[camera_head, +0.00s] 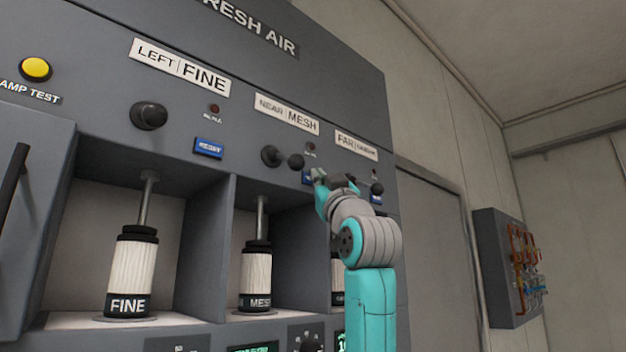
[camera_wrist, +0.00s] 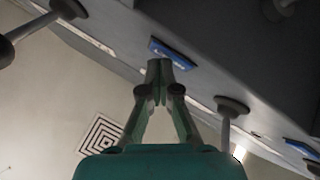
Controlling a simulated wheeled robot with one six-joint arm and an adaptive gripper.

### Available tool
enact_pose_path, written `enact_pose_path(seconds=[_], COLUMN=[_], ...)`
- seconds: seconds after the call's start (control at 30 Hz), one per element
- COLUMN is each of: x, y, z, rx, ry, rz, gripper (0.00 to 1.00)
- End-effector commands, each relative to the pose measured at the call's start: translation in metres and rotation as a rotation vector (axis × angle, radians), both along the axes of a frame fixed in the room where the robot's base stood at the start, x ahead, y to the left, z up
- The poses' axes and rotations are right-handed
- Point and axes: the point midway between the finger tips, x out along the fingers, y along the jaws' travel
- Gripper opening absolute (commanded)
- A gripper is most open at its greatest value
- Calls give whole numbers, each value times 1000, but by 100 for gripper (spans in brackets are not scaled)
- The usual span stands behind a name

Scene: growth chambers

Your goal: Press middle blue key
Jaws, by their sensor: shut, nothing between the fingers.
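The middle blue key (camera_head: 306,178) sits under the NEAR MESH label (camera_head: 287,113) on the grey panel. In the head view it is mostly hidden behind my gripper (camera_head: 318,174). In the wrist view a blue key (camera_wrist: 172,53), seemingly the same one, lies just beyond the fingertips of my gripper (camera_wrist: 160,66). The fingers are shut with nothing between them. The tips are very close to the key; I cannot tell whether they touch it.
Another blue key (camera_head: 209,147) is at the left, and one (camera_head: 376,199) at the right. Dark knobs (camera_head: 149,116) stick out around the keys; one on a stalk (camera_wrist: 232,106) is beside my fingers. Filter cylinders (camera_head: 131,275) stand in bays below.

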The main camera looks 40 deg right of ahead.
Motion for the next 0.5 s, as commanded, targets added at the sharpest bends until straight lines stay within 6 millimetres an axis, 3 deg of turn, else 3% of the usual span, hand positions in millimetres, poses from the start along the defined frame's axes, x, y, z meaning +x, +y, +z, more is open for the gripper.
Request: enact_pose_path(seconds=[0.5], x=[-9], y=[-1], z=[-1], rx=[0], ry=[1], rz=[0], gripper=[0])
